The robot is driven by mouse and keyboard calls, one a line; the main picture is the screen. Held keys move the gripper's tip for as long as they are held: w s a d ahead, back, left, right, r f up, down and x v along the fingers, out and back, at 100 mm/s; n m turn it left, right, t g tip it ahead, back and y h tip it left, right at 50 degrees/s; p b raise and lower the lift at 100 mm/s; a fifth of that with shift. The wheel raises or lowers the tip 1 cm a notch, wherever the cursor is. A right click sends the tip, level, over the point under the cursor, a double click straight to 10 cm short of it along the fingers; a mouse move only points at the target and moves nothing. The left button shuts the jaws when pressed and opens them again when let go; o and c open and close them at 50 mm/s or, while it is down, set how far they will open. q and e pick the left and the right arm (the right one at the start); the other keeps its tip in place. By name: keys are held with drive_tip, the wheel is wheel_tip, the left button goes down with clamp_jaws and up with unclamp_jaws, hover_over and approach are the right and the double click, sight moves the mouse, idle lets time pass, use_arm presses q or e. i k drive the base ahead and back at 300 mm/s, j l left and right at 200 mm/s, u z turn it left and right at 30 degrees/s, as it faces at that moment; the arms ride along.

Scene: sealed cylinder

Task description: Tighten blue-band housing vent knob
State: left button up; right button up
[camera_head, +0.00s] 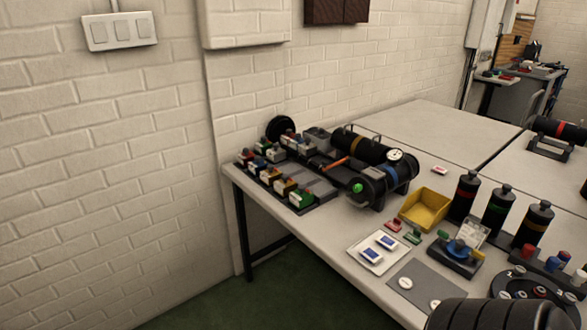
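A black cylindrical housing (376,192) with a blue band lies on its side on the table, in a dark cradle. A round white-faced gauge (395,155) stands on top of it. A small green round part (357,188) shows at its near left end; I cannot tell whether this is the vent knob. A second dark housing (373,150) with a yellow-orange band lies behind it. Neither of my grippers is in view, and nothing is seen touching the blue-band housing.
Trays of coloured small parts (290,187) lie left of the housing. A yellow bin (425,208), several black bottles (498,210) and a white tray (379,250) stand to its right. A red-band cylinder (560,130) is far right. A ribbed black object (497,314) fills the bottom right. The back tabletop (425,125) is clear.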

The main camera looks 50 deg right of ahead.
sight(358, 188)
drive_tip(key=i+z, duration=0.2)
drive_tip(key=i, duration=0.2)
drive_tip(key=i+j+z, duration=0.2)
drive_tip(key=i, duration=0.2)
drive_tip(key=i+j+z, duration=0.2)
drive_tip(key=i, duration=0.15)
drive_tip(key=i+j+z, duration=0.15)
drive_tip(key=i+z, duration=0.15)
drive_tip(key=z, duration=0.15)
drive_tip(key=i+j+z, duration=0.25)
drive_tip(key=z, duration=0.2)
drive_tip(key=i+j+z, duration=0.2)
drive_tip(key=j+z, duration=0.25)
drive_tip(key=i+j+z, duration=0.15)
drive_tip(key=j+z, duration=0.2)
drive_tip(key=z, duration=0.15)
